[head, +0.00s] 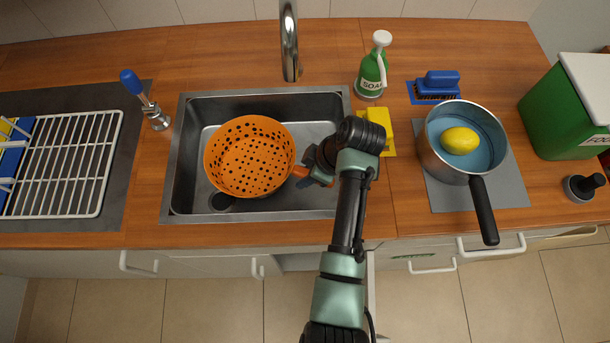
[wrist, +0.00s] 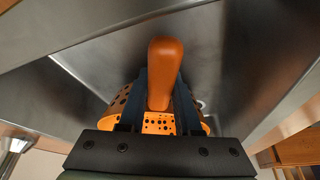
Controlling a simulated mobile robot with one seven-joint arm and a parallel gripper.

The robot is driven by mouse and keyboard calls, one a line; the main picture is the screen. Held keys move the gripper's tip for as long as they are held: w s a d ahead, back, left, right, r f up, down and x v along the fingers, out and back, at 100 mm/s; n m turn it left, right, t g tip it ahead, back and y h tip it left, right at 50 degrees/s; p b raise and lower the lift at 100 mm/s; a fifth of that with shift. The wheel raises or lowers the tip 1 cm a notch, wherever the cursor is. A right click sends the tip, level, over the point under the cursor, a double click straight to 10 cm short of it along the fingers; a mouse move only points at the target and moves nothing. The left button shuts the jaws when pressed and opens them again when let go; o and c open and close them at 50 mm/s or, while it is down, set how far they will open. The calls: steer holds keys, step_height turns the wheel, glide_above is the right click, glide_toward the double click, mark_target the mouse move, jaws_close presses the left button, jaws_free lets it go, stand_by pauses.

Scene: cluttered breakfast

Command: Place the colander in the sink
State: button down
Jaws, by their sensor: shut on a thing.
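The orange colander (head: 249,157) is inside the outline of the metal sink (head: 313,110), left of its middle. Its round bowl with dark holes faces up. I cannot tell whether its base touches the sink floor. My gripper (head: 305,177) is at the colander's right side, shut on its orange handle. In the wrist view the handle (wrist: 164,75) stands between the two dark fingers of my gripper (wrist: 157,105), and part of the perforated bowl (wrist: 160,124) shows behind them. The sink's grey metal walls (wrist: 245,60) surround it there.
The faucet (head: 290,45) rises behind the sink. A dish rack (head: 65,165) is left. To the right are a green soap bottle (head: 370,76), yellow sponge (head: 388,143), blue brush (head: 437,85), pot (head: 440,170) with a lemon (head: 460,141), and green bin (head: 565,115).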

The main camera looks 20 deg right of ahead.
steer(key=shift+f, duration=0.9)
steer(key=c, duration=0.6)
jaws_free()
steer(key=shift+f, duration=0.1)
steer(key=v, duration=1.2)
steer(key=shift+p, duration=0.4)
